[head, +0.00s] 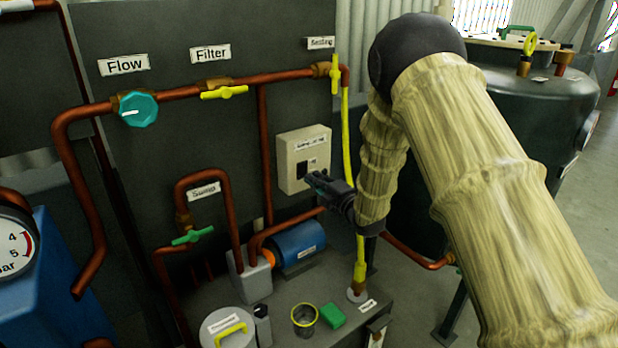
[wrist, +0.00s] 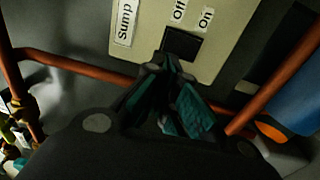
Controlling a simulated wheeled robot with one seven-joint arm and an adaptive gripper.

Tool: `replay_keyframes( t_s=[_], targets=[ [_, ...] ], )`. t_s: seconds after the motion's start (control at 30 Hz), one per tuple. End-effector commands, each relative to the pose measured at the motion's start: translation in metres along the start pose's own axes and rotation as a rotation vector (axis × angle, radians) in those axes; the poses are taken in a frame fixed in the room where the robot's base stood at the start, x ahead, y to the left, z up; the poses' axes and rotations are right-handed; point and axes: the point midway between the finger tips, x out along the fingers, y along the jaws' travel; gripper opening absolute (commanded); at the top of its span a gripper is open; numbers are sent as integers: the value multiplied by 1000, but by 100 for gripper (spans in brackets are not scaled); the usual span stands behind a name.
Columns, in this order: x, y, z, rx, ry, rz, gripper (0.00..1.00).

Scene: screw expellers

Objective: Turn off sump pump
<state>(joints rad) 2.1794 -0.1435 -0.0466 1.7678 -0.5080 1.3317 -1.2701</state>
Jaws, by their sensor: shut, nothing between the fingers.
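In the wrist view the box (wrist: 226,40) carries a "Sump" label and "Off" and "On" labels beside a black rocker switch (wrist: 182,43). My gripper (head: 312,180) is shut and empty. Its fingertips (wrist: 168,66) are at the lower edge of the black switch in the wrist view; I cannot tell whether they touch it. The tips partly hide the switch's lower part. A blue pump (head: 299,246) lies below the box.
Copper pipes (head: 263,150) run around the box. A yellow hose (head: 349,160) hangs beside it, near my wrist. A tank top below holds a lidded opening (head: 226,328), a cup (head: 304,319) and a green block (head: 332,315). A large dark tank (head: 530,120) stands at right.

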Motion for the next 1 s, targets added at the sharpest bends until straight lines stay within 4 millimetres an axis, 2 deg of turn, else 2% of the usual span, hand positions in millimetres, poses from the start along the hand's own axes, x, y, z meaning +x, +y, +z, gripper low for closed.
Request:
replay_keyframes(
  t_s=[0.03, 0.2, 0.4, 0.87, 1.0],
  targets=[
    [-12, 0, 3, 0, -5, -3, 0],
    [-41, 6, 5, 1, -9, -1, 0],
    [-60, 10, 3, 1, -5, 0, 0],
    [-65, 11, 2, 2, -3, -1, 0],
    [-73, -4, 3, 53, -28, -35, 0]
  ],
)
